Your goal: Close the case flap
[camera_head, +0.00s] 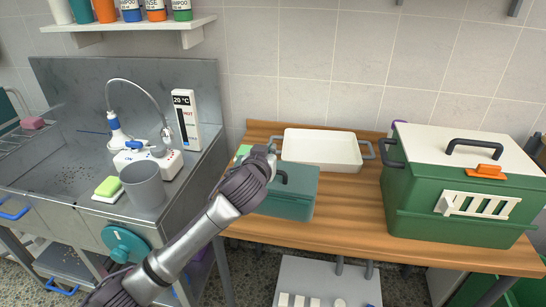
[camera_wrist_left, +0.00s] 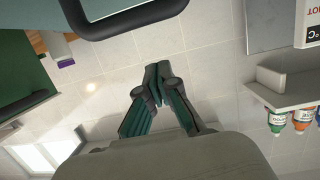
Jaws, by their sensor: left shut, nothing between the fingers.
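A small teal case (camera_head: 296,190) stands on the wooden counter, a dark handle on its top. My left arm and gripper hide its left part. I cannot tell how its flap stands. My left gripper (camera_head: 271,153) is at the case's back left, over it in the picture; contact cannot be told. In the left wrist view its fingers (camera_wrist_left: 158,76) are together, with nothing between them. My right gripper does not show.
A white tray (camera_head: 322,147) with grey handles lies behind the case. A large green carrier (camera_head: 420,190) with a white lid and orange latch stands right. A metal sink (camera_head: 80,150) with a grey cup (camera_head: 143,186) is left. Bare counter (camera_head: 350,205) lies between case and carrier.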

